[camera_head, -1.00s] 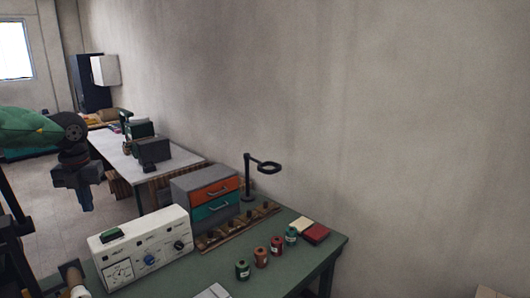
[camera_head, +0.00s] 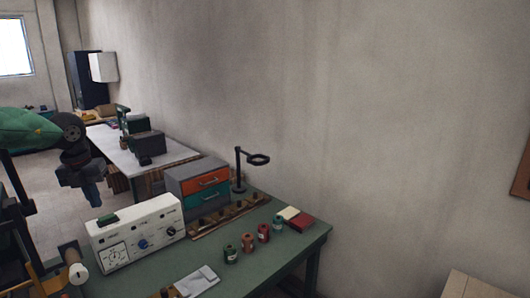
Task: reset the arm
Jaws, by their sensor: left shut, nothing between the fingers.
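My left gripper (camera_head: 93,196) hangs at the left of the head view, at the end of my green and black left arm (camera_head: 35,131). It points down, shut and empty, in front of the pale floor and the near end of the white table. It is apart from the green workbench (camera_head: 262,252) and touches nothing that I can see. My right gripper is not in the head view.
The bench holds a white control box (camera_head: 137,232), a drawer unit (camera_head: 199,185), a black ring-topped stand (camera_head: 240,172), several spools (camera_head: 264,233) and a red pad (camera_head: 301,222). A white table (camera_head: 150,158) stands behind. Open floor (camera_head: 30,180) lies left.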

